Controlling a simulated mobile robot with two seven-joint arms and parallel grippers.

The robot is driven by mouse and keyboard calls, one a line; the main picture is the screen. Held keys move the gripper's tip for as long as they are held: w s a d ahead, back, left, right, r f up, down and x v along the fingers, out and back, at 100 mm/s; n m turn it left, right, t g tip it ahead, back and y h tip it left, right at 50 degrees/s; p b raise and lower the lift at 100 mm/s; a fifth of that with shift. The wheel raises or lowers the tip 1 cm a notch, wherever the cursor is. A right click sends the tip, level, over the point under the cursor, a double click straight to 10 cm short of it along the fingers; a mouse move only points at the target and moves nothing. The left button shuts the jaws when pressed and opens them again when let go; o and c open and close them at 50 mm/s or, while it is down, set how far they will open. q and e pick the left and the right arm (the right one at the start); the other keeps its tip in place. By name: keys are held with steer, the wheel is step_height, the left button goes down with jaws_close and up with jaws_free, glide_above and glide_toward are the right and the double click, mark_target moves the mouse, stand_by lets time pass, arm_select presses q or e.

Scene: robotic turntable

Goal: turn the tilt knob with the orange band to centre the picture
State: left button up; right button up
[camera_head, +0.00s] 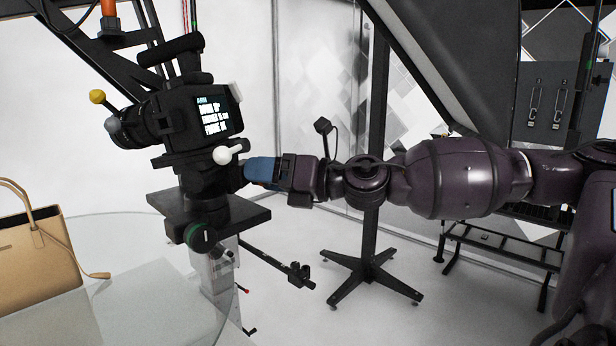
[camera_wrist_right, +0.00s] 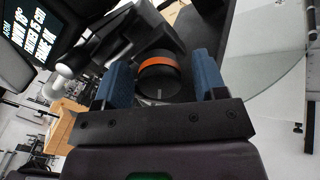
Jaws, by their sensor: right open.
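The tilt knob (camera_wrist_right: 158,80) is black with an orange band (camera_wrist_right: 157,62) and shows in the right wrist view. It lies between the blue fingers of my right gripper (camera_wrist_right: 162,72), with a visible gap on each side. The gripper is open. In the head view my right gripper (camera_head: 262,170) reaches in from the right against the lower right side of the camera head, and the knob is hidden there. The camera (camera_head: 190,105) has a lit screen (camera_head: 213,117) with white text that seems to include "DOWN". My left gripper is not in view.
A white ball handle (camera_head: 222,155) sticks out just above my right gripper. A green-faced knob (camera_head: 201,238) sits below the camera platform (camera_head: 240,213). A tan handbag (camera_head: 38,262) stands on the glass turntable (camera_head: 150,300). A black stand (camera_head: 370,265) is behind my right arm.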

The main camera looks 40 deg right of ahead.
steer(key=p+v, duration=0.3)
steer(key=v, duration=0.7)
steer(key=shift+s+p, duration=0.2)
steer(key=shift+p, duration=0.1)
stand_by(0.6)
steer(key=shift+d, duration=0.1)
stand_by(0.6)
